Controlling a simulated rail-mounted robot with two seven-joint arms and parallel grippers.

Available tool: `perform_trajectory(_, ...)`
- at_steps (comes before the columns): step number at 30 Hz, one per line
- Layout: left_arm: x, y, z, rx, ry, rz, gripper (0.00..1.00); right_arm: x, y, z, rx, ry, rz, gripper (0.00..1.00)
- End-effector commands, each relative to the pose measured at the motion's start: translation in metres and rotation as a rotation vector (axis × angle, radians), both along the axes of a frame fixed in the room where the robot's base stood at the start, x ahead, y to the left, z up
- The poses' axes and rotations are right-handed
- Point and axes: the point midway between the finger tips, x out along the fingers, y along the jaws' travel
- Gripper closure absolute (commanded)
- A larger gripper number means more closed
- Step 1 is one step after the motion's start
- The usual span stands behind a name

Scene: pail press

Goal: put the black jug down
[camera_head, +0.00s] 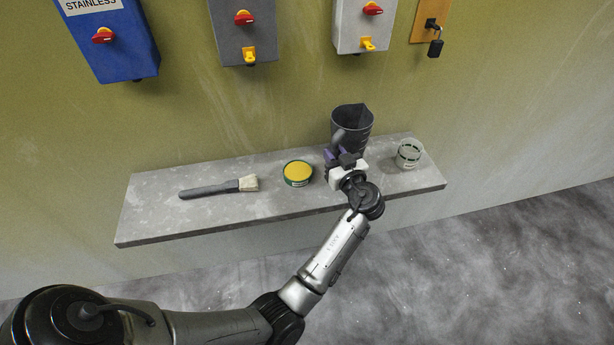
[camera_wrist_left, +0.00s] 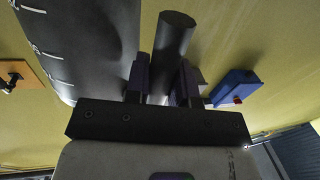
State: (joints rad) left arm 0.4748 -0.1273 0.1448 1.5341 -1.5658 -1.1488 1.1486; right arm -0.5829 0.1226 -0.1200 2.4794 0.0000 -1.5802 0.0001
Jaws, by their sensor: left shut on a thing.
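The black jug (camera_head: 352,122) is upright at the back of the grey shelf (camera_head: 150,215), close to the wall. My left gripper (camera_head: 343,157) is shut on the jug's handle, on the side facing me. In the left wrist view the jug's body (camera_wrist_left: 85,40), with white measuring marks, fills the upper left. The handle (camera_wrist_left: 172,45) stands between the two fingers (camera_wrist_left: 163,82). The jug's base is hidden behind the gripper, so I cannot tell whether it touches the shelf. My right gripper is not in view.
A tin with a yellow top (camera_head: 298,172) stands left of the gripper, and a brush (camera_head: 220,187) lies further left. A clear cup (camera_head: 409,154) with green marks stands to the right. Switch boxes (camera_head: 110,40) hang on the wall above. The shelf's left end is clear.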

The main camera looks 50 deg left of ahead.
Motion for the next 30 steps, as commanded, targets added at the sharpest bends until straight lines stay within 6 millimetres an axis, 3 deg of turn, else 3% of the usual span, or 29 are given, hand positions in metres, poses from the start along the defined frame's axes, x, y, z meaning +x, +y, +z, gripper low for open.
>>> perform_trajectory(16,0.0,0.0,-0.057,0.001,0.001,0.001,1.0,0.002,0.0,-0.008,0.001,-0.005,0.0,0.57)
perform_trajectory(30,0.0,0.0,-0.064,0.002,-0.002,0.0,1.0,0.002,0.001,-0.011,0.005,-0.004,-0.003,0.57)
